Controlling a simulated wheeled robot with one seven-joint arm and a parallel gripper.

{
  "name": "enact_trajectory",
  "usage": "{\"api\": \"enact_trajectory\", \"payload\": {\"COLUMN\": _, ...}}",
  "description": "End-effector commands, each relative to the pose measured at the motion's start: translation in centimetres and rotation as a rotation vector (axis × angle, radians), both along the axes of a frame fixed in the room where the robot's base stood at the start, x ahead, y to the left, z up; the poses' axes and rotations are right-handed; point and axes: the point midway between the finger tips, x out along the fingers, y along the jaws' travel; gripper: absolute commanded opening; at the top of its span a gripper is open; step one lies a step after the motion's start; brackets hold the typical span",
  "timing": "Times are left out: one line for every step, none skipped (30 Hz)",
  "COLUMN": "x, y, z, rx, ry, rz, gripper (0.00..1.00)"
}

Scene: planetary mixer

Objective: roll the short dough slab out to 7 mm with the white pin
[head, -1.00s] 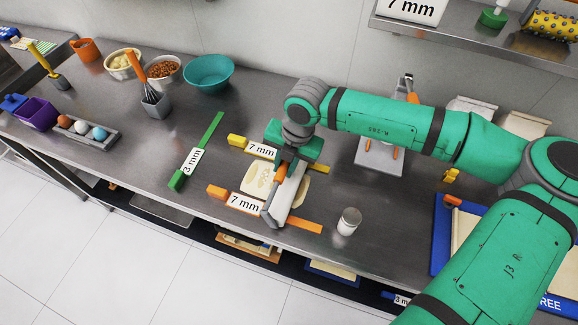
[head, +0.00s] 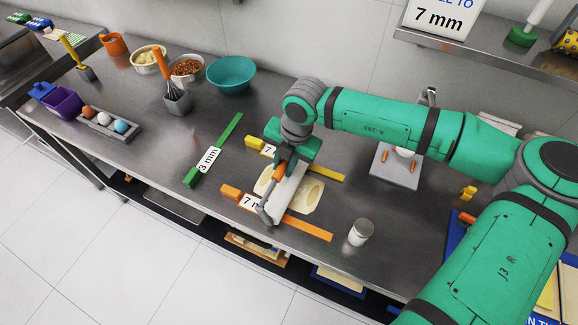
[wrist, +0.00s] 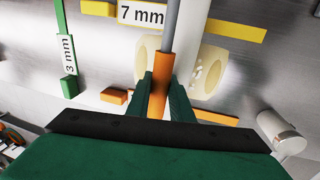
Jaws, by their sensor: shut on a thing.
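My gripper (head: 284,160) is shut on the orange handle (wrist: 159,92) of the white pin (head: 287,194), between its two dark green fingers in the wrist view. The white roller lies across the middle of the pale dough slab (head: 311,195), and dough shows on both sides of it. The slab also shows in the wrist view (wrist: 211,70). A yellow 7 mm strip (head: 322,173) lies along the slab's far side and an orange 7 mm strip (head: 308,228) along its near side. The roller reaches across towards both strips; I cannot tell whether it touches them.
A green 3 mm strip (head: 229,133) lies to the left. A white-capped jar (head: 360,233) stands right, near the front edge. A grey stand (head: 395,166) is behind. Bowls, a whisk holder (head: 177,99) and an egg tray (head: 108,125) occupy the left. A shelf overhangs at upper right.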

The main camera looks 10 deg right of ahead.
Motion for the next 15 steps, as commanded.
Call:
{"api": "enact_trajectory", "payload": {"x": 0.2, "y": 0.2, "z": 0.1, "rx": 0.0, "ry": -0.001, "rz": 0.0, "gripper": 0.0}}
{"api": "enact_trajectory", "payload": {"x": 0.2, "y": 0.2, "z": 0.1, "rx": 0.0, "ry": -0.001, "rz": -0.001, "gripper": 0.0}}
{"api": "enact_trajectory", "payload": {"x": 0.2, "y": 0.3, "z": 0.1, "rx": 0.0, "ry": -0.001, "rz": -0.001, "gripper": 0.0}}
{"api": "enact_trajectory", "payload": {"x": 0.3, "y": 0.3, "z": 0.1, "rx": 0.0, "ry": -0.001, "rz": -0.001, "gripper": 0.0}}
{"api": "enact_trajectory", "payload": {"x": 0.3, "y": 0.4, "z": 0.1, "rx": 0.0, "ry": -0.001, "rz": -0.001, "gripper": 0.0}}
{"api": "enact_trajectory", "payload": {"x": 0.4, "y": 0.5, "z": 0.0, "rx": 0.0, "ry": -0.001, "rz": 0.0, "gripper": 0.0}}
{"api": "enact_trajectory", "payload": {"x": 0.5, "y": 0.7, "z": 0.0, "rx": 0.0, "ry": -0.001, "rz": 0.0, "gripper": 0.0}}
{"api": "enact_trajectory", "payload": {"x": 0.6, "y": 0.8, "z": 0.0, "rx": 0.0, "ry": -0.001, "rz": 0.0, "gripper": 0.0}}
{"api": "enact_trajectory", "payload": {"x": 0.7, "y": 1.0, "z": -0.1, "rx": -0.001, "ry": -0.001, "rz": 0.0, "gripper": 0.0}}
{"api": "enact_trajectory", "payload": {"x": 0.8, "y": 1.2, "z": -0.1, "rx": -0.001, "ry": -0.001, "rz": 0.0, "gripper": 0.0}}
{"api": "enact_trajectory", "payload": {"x": 0.9, "y": 1.3, "z": -0.1, "rx": -0.001, "ry": -0.001, "rz": 0.0, "gripper": 0.0}}
{"api": "enact_trajectory", "payload": {"x": 1.1, "y": 1.5, "z": -0.1, "rx": -0.001, "ry": -0.001, "rz": 0.001, "gripper": 0.0}}
{"api": "enact_trajectory", "payload": {"x": 1.1, "y": 1.7, "z": -0.2, "rx": 0.0, "ry": -0.002, "rz": 0.001, "gripper": 0.0}}
{"api": "enact_trajectory", "payload": {"x": 1.2, "y": 1.8, "z": -0.2, "rx": 0.0, "ry": -0.002, "rz": 0.001, "gripper": 0.0}}
{"api": "enact_trajectory", "payload": {"x": 1.3, "y": 1.8, "z": -0.2, "rx": 0.0, "ry": -0.002, "rz": 0.001, "gripper": 0.0}}
